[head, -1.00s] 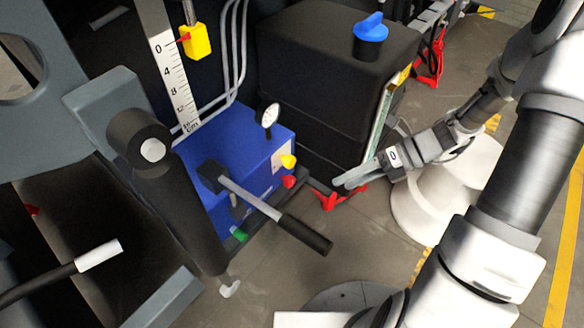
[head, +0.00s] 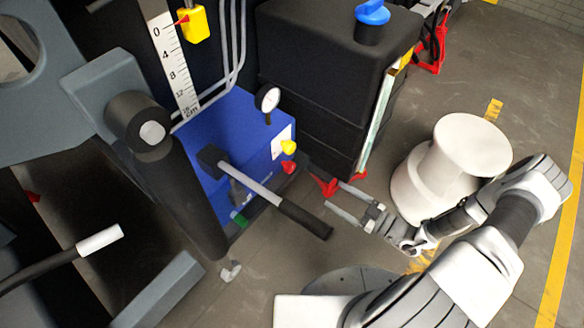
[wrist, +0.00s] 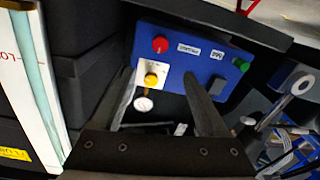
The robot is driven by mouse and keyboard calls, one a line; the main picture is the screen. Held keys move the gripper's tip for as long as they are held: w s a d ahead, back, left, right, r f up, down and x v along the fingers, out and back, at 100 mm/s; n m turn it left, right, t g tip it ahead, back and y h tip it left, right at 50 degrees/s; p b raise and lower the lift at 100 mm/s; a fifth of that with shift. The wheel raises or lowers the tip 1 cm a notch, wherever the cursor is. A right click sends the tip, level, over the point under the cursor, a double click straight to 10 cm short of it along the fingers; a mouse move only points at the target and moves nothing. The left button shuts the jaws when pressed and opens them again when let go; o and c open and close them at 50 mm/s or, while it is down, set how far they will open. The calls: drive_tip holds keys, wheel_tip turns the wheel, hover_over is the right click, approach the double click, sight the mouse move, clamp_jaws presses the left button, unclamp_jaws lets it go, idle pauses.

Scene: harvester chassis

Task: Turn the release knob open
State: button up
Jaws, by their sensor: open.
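The blue unit (head: 245,135) carries a yellow knob (head: 288,147) on a white plate and a red knob (head: 288,167) below it. No readable label shows which one is the release knob. The wrist view shows the yellow knob (wrist: 151,79), the red knob (wrist: 160,44) and a green part (wrist: 241,64) on the blue face. My gripper (head: 336,196) is open and empty, below and right of the knobs in the head view, apart from them. In the wrist view the yellow knob appears between my two fingers (wrist: 159,73), farther away.
A black lever handle (head: 305,220) sticks out from the blue unit, close left of my gripper. A round gauge (head: 267,99) stands on top. A black tank (head: 330,70) with a blue cap (head: 372,12) stands behind. A white cylinder (head: 470,150) is to the right.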

sight(292, 169)
drive_tip(key=b+x, duration=0.3)
drive_tip(key=x, duration=1.4)
drive_tip(key=shift+w+a+f+b, duration=0.1)
drive_tip(key=shift+w+b, duration=0.05)
drive_tip(key=shift+b, duration=0.15)
clamp_jaws()
